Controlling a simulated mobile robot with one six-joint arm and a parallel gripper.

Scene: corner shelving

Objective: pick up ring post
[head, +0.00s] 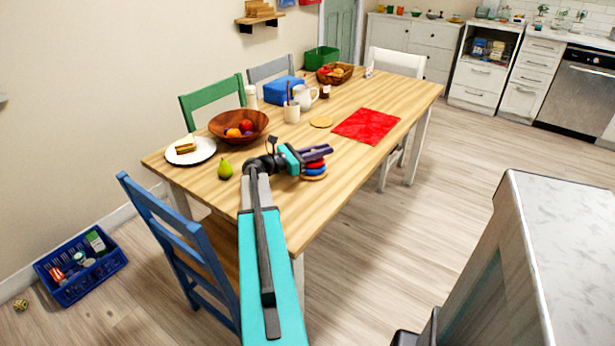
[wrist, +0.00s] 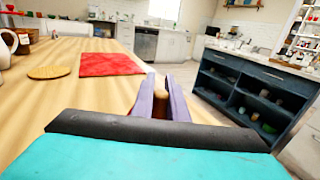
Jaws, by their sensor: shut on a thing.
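The ring post (head: 315,167) is a stack of coloured rings, red and blue with a tan base, near the right edge of the wooden table. My gripper (head: 329,151) reaches over the table and is shut on its upper part. In the wrist view the brown top of the ring post (wrist: 159,104) sits between the two purple fingers of my gripper (wrist: 161,100). The rest of it is hidden there behind my gripper. I cannot tell whether its base touches the table.
A red mat (head: 367,126) and a round tan coaster (head: 321,122) lie beyond my gripper. A pear (head: 225,169), a fruit bowl (head: 224,123) and a sandwich plate (head: 204,154) stand to the left. A blue chair (head: 180,250) is at the near end.

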